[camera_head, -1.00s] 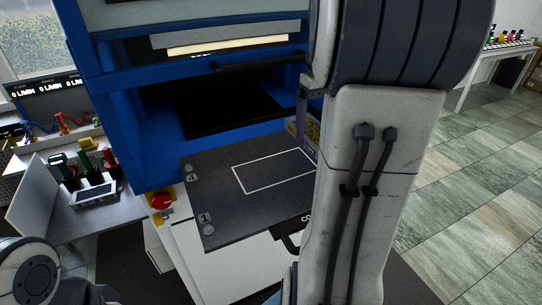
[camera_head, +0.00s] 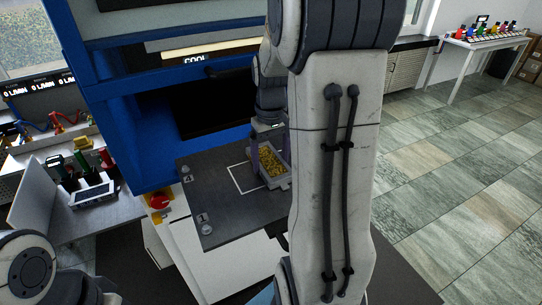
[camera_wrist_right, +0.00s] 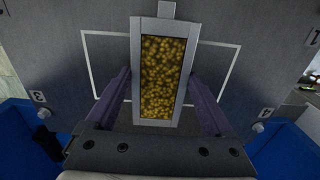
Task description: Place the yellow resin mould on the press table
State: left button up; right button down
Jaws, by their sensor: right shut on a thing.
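The yellow resin mould (camera_head: 272,161) is a grey rectangular tray filled with yellow granules. My right gripper (camera_head: 268,148) is shut on it from above, with one purple finger on each side. The mould is over the right part of the white outlined rectangle on the dark press table (camera_head: 216,211). In the right wrist view, the mould (camera_wrist_right: 162,78) lies between the fingers and across the white outline on the table (camera_wrist_right: 265,60). I cannot tell whether its underside touches the table. My left gripper is out of view.
The blue press (camera_head: 135,130) stands behind the table, with a dark opening facing it. A red and yellow stop knob (camera_head: 158,201) is at the table's left. A side bench with a tablet (camera_head: 93,195) stands further left. Open tiled floor lies right.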

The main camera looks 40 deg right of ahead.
jog(key=shift+f, duration=0.15)
grip_release()
